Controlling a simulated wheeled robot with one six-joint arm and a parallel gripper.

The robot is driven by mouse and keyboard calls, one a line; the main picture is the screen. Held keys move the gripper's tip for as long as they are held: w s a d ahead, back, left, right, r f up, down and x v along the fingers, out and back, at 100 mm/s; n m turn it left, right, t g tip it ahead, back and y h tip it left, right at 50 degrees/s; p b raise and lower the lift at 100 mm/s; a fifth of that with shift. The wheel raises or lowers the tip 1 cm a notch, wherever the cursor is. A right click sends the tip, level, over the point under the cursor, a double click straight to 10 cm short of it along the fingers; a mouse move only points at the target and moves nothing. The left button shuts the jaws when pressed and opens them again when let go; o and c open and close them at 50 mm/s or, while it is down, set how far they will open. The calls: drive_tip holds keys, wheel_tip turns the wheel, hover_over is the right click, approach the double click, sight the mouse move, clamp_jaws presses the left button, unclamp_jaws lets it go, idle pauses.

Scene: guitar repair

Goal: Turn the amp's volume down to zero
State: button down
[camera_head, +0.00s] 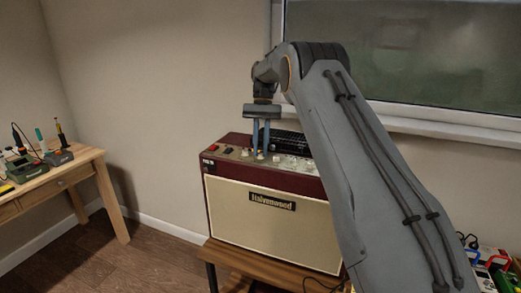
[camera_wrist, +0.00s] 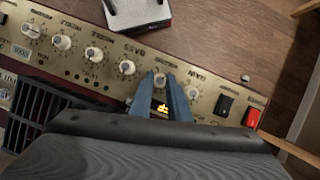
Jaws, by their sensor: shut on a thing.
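The amp (camera_head: 228,207) is a dark red cabinet with a cream front and a brass control panel on top. My gripper (camera_head: 260,157) points straight down at this panel. In the wrist view my gripper (camera_wrist: 160,78) has its two blue fingers shut on a pale knob, the volume knob (camera_wrist: 160,79), under a label that seems to read VOLUME. The fingers hide part of its sides, and I cannot read where its pointer stands.
The gain knob (camera_wrist: 193,93) is close on one side and the bass knob (camera_wrist: 127,68) on the other. A black switch (camera_wrist: 223,105) and a red switch (camera_wrist: 252,117) lie farther right. A workbench (camera_head: 88,157) with tools stands at the left.

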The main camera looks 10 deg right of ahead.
drive_tip(key=shift+w+r, duration=0.1)
drive_tip(key=shift+w, duration=0.05)
idle(0.4)
drive_tip(key=c, duration=1.9)
unclamp_jaws()
drive_tip(key=shift+c, duration=0.2)
drive_tip(key=a+p+v, duration=0.1)
drive_tip(key=v, duration=0.6)
drive_tip(key=shift+w+d+r, duration=0.15)
drive_tip(key=shift+d+r, duration=0.15)
drive_tip(key=shift+d, duration=0.1)
drive_tip(key=s+f+n+t, duration=0.1)
drive_tip(key=s+f, duration=0.4)
drive_tip(key=s, duration=0.7)
drive_tip(key=s+a+f+n+t+h, duration=0.1)
drive_tip(key=s+f, duration=0.3)
drive_tip(key=s, duration=0.9)
drive_tip(key=s+a+f+n+t, duration=0.1)
drive_tip(key=s+f, duration=0.4)
drive_tip(key=s, duration=0.8)
drive_tip(key=shift+f+n+t+h, duration=0.35)
drive_tip(key=shift+n+t, duration=0.35)
drive_tip(key=shift+t, duration=0.4)
